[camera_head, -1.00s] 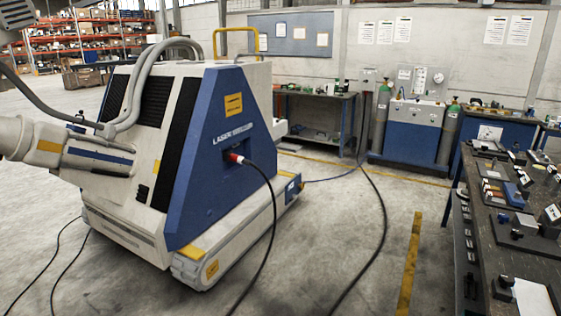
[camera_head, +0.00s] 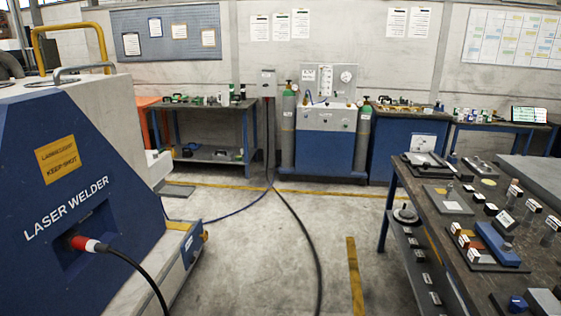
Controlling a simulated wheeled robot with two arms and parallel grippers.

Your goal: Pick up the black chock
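Neither of my grippers is in view. A dark workbench (camera_head: 522,283) at the right carries several small dark blocks, one of them a black block with a light top (camera_head: 490,209). I cannot tell which of these, if any, is the black chock. A blue piece (camera_head: 497,243) lies on a dark plate among white-topped blocks. A small blue block (camera_head: 516,303) sits at the bottom edge of the picture.
A blue and white laser welder (camera_head: 70,180) fills the left, its black cable running down to the floor. A gas cabinet (camera_head: 325,145) with cylinders and a side table (camera_head: 205,107) stand at the back wall. Open floor (camera_head: 290,260) with cables and yellow lines lies between.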

